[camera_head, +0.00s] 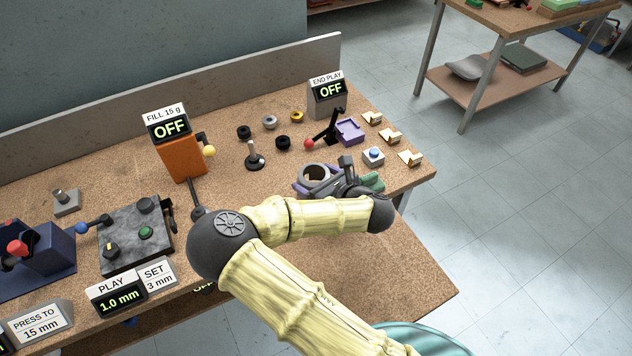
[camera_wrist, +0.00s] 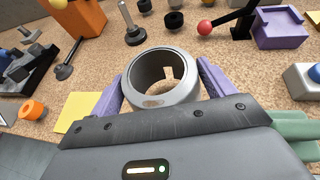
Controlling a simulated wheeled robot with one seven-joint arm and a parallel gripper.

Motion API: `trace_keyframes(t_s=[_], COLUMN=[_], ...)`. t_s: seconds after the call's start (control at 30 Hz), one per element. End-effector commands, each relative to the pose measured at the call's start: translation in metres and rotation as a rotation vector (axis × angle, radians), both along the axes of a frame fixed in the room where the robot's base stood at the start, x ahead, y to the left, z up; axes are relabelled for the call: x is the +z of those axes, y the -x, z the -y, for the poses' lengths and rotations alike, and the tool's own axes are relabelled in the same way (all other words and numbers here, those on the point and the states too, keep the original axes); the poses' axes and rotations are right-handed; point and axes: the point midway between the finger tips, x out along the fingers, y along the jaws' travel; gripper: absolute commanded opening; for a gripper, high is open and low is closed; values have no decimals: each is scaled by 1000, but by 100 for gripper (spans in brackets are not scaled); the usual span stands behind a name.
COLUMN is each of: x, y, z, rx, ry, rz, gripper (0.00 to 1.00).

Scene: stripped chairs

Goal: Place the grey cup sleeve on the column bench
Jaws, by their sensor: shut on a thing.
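The grey cup sleeve (camera_wrist: 178,96) is an open-ended ring. In the wrist view it stands between the two purple fingers of my gripper (camera_wrist: 162,70), which are shut on its sides. In the head view the sleeve (camera_head: 304,177) shows at my gripper (camera_head: 316,182), over the right part of the near bench (camera_head: 400,275). Its lower edge is partly hidden, so I cannot tell whether it touches the bench top. No label marks the column bench; a second bench (camera_head: 520,20) stands at the upper right.
An orange block with a FILL display (camera_head: 180,150) stands left of my gripper. Black and grey rings, a red-knobbed lever (camera_head: 325,130), a purple tray (camera_head: 349,131) and a blue-button box (camera_head: 373,156) lie behind it. Open floor (camera_head: 500,200) separates the benches.

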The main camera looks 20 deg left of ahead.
Motion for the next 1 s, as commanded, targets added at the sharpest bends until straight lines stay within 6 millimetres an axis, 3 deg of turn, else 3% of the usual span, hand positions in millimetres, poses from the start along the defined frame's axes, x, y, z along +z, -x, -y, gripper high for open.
trace_keyframes(t_s=[0.1, 0.47, 0.5, 0.6, 1.0], x=[-13, -17, -17, -16, -11], y=[0, 0, 0, 0, 3], z=[0, 0, 0, 0, 8], rx=[0, 1, 1, 1, -1], ry=[0, -1, -1, -1, 0], rz=[0, 1, 1, 1, 2], gripper=[59, 59, 84, 100, 100])
